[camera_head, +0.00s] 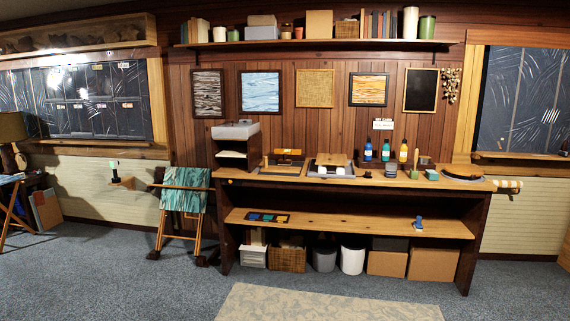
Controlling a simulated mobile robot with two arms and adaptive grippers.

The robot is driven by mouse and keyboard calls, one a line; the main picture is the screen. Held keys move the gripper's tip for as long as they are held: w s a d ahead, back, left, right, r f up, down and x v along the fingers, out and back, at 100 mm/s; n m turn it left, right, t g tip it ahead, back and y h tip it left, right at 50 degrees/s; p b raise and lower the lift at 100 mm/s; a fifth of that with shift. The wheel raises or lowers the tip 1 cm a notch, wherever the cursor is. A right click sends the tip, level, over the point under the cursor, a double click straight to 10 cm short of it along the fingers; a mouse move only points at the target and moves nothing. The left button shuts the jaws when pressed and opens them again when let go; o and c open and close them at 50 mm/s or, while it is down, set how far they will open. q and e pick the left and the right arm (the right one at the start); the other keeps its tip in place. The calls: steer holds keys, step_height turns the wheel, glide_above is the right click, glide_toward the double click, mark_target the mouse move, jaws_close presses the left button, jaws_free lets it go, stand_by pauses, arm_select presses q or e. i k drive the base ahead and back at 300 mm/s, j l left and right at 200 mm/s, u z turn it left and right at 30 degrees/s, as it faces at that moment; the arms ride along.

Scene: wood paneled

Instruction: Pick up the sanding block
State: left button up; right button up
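I cannot pick out the sanding block for certain at this distance. A small green block (432,175) sits at the right part of the workbench top (345,181), just right of a small pot with a wooden handle standing in it. A small blue object (418,223) stands on the lower shelf (340,225). Neither of my grippers is in view.
Blue, white and orange bottles (385,152) stand mid-right on the bench. Bins and boxes (352,260) fill the floor under it. A folding stand with green cloth (184,197) is left of the bench. The carpet in front is open, with a pale rug (325,304).

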mark_target(285, 162)
steer(key=i+u, duration=0.35)
steer(key=i, duration=2.65)
steer(key=i+j+z, duration=0.15)
steer(key=i, duration=0.35)
steer(key=i+j, duration=0.1)
steer(key=i, duration=0.45)
